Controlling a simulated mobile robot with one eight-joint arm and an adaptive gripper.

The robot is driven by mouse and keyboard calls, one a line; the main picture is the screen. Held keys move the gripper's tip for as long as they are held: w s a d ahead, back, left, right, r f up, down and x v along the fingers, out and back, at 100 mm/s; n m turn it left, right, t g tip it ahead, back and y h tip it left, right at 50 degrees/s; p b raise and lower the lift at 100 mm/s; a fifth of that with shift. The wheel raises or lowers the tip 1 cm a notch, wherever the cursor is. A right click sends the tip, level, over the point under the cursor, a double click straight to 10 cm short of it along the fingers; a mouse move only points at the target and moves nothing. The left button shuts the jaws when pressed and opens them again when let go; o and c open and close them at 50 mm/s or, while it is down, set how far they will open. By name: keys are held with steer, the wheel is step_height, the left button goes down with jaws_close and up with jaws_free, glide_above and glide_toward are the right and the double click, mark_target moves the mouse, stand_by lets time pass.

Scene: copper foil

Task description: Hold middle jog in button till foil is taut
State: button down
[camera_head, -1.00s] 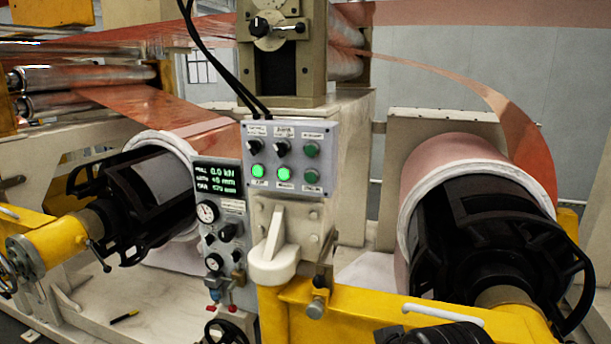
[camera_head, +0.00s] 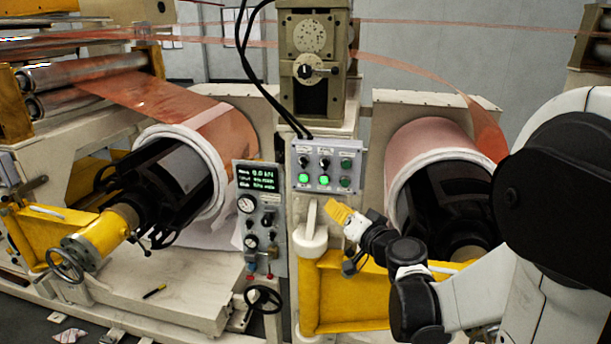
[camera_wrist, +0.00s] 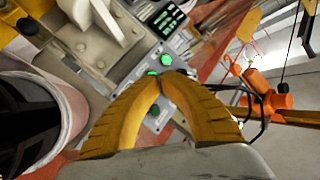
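The control panel (camera_head: 328,151) stands on the centre post in the head view, with knobs and green buttons. The middle button of its lower row (camera_head: 323,180) is lit green; the one to its left is also lit, the right one darker. My gripper (camera_head: 334,210), with yellow fingers, is below and slightly right of the panel, apart from it. In the wrist view the curved fingers (camera_wrist: 159,82) meet at their tips, with nothing visible between them. The panel lies behind them, partly hidden. The copper foil (camera_head: 425,73) curves down loosely to the right roll (camera_head: 425,145).
A display unit (camera_head: 262,177) left of the post reads about 0.0 kN. A white lever handle (camera_head: 310,235) and yellow arm (camera_head: 340,290) sit close to my gripper. Another foil strip (camera_head: 150,100) runs to the left roll (camera_head: 215,130).

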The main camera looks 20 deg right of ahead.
mark_target(345, 183)
steer(key=shift+w+d, duration=0.1)
steer(key=shift+d, duration=0.2)
steer(key=shift+w+d, duration=0.8)
steer(key=shift+w, duration=0.4)
steer(key=shift+w+d, duration=0.75)
steer(key=shift+w, duration=0.45)
steer(key=shift+w+d, duration=0.8)
steer(key=shift+w, duration=0.4)
steer(key=shift+w, duration=0.1)
steer(key=shift+w+d+b, duration=0.25)
steer(key=shift+w+b, duration=0.05)
steer(key=shift+b, duration=0.1)
steer(key=shift+w+d, duration=0.25)
steer(key=shift+w, duration=0.1)
steer(key=shift+s+a, duration=0.1)
steer(key=shift+s, duration=0.05)
stand_by(0.9)
steer(key=shift+s+a, duration=0.4)
steer(key=shift+s, duration=0.2)
